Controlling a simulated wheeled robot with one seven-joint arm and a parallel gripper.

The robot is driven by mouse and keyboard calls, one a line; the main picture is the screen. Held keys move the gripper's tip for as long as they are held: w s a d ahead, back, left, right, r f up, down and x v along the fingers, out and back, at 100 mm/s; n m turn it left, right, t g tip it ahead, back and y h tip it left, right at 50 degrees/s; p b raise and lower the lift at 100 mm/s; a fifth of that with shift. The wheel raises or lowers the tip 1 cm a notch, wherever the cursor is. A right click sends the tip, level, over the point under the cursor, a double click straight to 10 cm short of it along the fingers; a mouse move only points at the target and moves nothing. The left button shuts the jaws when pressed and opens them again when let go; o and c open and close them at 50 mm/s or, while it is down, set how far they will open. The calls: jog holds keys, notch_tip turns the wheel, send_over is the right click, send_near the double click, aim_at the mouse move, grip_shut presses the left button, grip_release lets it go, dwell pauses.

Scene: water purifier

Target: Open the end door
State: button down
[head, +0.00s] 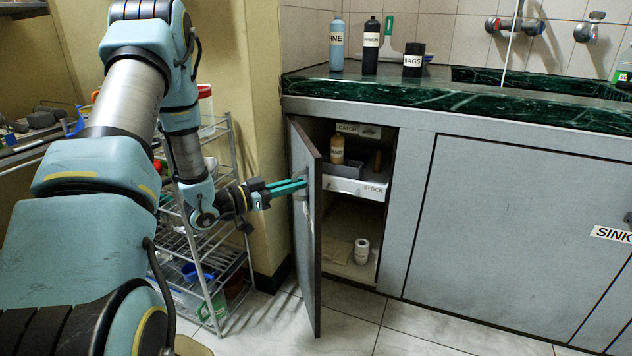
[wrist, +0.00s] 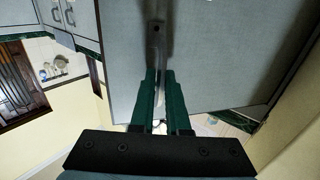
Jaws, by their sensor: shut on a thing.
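The grey end door (head: 305,240) stands swung open at the left end of the counter cabinet, seen nearly edge-on in the head view. Its outer face (wrist: 225,55) fills much of the wrist view. My gripper (head: 303,184) is at the door's outer side, its teal fingers reaching from the left. In the wrist view my gripper (wrist: 157,85) is shut on the metal door handle (wrist: 156,45), which stands upright between the fingers. The handle is mostly hidden by the fingers in the head view.
A wire rack (head: 215,262) stands close behind my arm on the left. The SINK door (head: 510,225) is shut. Tiled floor (head: 415,335) in front is clear.

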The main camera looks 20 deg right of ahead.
jog(key=w+a, duration=0.4)
jog(key=a, duration=0.5)
jog(key=shift+a+p, duration=0.35)
jog(key=shift+p, duration=0.1)
jog(key=shift+r, duration=0.1)
jog(key=c, duration=1.2)
grip_release()
jog(key=a, duration=0.3)
jog(key=s+a, duration=0.1)
jog(key=a, duration=0.3)
jog(key=s+a+p, duration=0.1)
jog(key=a, duration=0.2)
jog(key=shift+a, duration=0.3)
